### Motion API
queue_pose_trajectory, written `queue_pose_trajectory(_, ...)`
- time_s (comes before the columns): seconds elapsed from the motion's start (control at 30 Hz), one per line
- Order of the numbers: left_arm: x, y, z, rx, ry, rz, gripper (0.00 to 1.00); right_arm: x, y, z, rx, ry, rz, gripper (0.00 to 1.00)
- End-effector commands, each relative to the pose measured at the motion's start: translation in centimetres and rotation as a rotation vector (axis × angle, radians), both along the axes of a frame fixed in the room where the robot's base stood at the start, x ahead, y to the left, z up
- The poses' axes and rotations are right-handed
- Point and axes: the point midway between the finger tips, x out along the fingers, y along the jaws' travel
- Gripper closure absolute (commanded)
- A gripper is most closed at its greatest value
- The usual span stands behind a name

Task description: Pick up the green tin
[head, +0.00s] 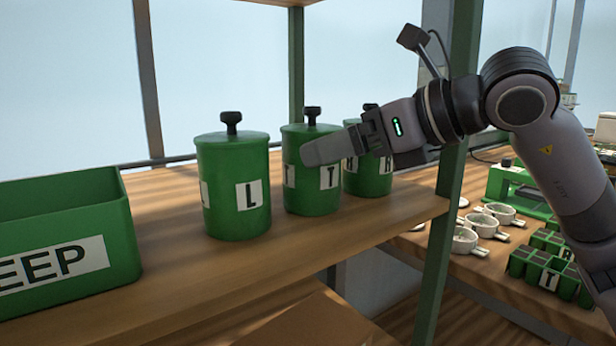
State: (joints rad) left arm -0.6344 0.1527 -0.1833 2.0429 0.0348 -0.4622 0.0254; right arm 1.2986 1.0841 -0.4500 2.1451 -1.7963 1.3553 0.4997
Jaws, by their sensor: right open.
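Three green tins with black-knobbed lids stand upright in a row on the wooden shelf. The left tin (233,187) is labelled L and is fully in view. The middle tin (312,195) shows a T label and is partly covered by my right gripper. The right tin (366,180) stands behind my right gripper, its label and lid partly hidden. My right gripper (318,152) reaches in from the right, in front of the middle tin at upper label height. It is open and holds nothing; one finger shows clearly. I cannot tell whether it touches the tin. My left gripper is not in view.
A green bin (122,240) marked "EEP" stands at the shelf's left. A green post (440,250) rises at the shelf's right end, close to my right arm. Beyond it, a lower bench holds white cups (481,224) and green cell trays (548,272). The shelf's front strip is clear.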

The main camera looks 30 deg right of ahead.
Motion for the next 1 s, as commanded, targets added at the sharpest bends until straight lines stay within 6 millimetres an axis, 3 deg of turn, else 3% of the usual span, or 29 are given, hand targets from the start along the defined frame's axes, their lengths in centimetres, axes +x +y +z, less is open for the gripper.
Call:
queue_pose_trajectory(0.3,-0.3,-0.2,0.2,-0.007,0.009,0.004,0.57,3.6,2.2,-1.2,0.001,0.001,0.004,0.06)
queue_pose_trajectory(0.6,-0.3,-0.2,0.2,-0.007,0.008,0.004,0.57,4.1,2.4,-1.4,0.0,-0.001,0.002,0.06)
queue_pose_trajectory(0.77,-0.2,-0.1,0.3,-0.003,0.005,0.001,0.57,4.0,2.4,-1.4,0.0,-0.001,0.002,0.57)
queue_pose_trajectory(1.0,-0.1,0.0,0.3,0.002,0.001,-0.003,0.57,4.0,2.3,-1.2,0.002,-0.005,0.002,0.57)
